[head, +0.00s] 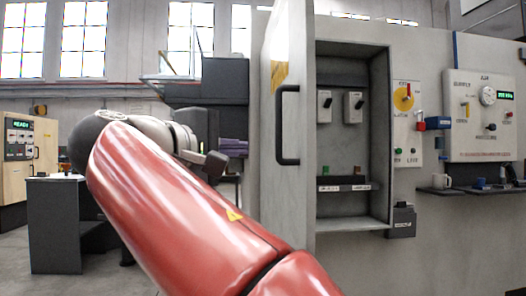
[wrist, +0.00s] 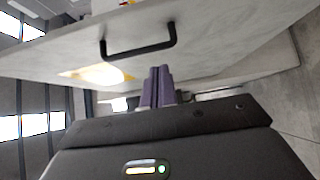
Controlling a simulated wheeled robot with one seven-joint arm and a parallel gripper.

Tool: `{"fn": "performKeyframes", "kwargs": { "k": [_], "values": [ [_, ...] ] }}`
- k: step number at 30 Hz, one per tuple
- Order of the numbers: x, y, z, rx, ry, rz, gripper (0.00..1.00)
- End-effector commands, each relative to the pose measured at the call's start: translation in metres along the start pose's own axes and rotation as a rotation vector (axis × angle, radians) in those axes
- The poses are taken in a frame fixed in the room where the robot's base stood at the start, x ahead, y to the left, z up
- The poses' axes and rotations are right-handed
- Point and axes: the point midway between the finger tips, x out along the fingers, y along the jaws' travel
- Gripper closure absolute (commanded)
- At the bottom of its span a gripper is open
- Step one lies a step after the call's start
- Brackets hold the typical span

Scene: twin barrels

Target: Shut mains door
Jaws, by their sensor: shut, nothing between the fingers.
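The mains door (head: 297,190) is a pale grey panel standing open at the left side of a grey cabinet recess (head: 353,205). It has a black bar handle (head: 288,125) and a yellow label (head: 279,75) on its outer face. In the wrist view the door (wrist: 215,55) spans the upper part, with the handle (wrist: 139,48) beyond my fingertips. My gripper (wrist: 158,72) has purple fingers, shut and empty, close to the door and apart from the handle. In the head view my gripper (head: 233,146) shows left of the door. Whether the fingers touch the door I cannot tell.
Inside the recess are two switches (head: 324,106) and labelled parts lower down. Right of it are a panel with a yellow dial (head: 403,97), a gauge panel (head: 480,135) and a shelf with a mug (head: 441,181). A dark bench (head: 55,225) stands at the left.

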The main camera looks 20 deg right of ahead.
Motion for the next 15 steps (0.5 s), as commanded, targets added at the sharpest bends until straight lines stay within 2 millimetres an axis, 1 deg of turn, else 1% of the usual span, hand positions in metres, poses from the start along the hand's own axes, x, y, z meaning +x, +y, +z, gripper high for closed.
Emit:
{"fn": "performKeyframes", "kwargs": {
  "k": [2,5,8,15],
  "values": [
    [0.004,0.002,0.001,0.001,-0.007,0.007,1.00],
    [0.017,0.002,0.001,0.002,-0.009,0.006,1.00],
    [0.035,0.002,0.002,0.002,-0.010,0.006,1.00],
    [0.088,0.002,0.001,0.002,-0.008,0.005,1.00]
  ]
}}
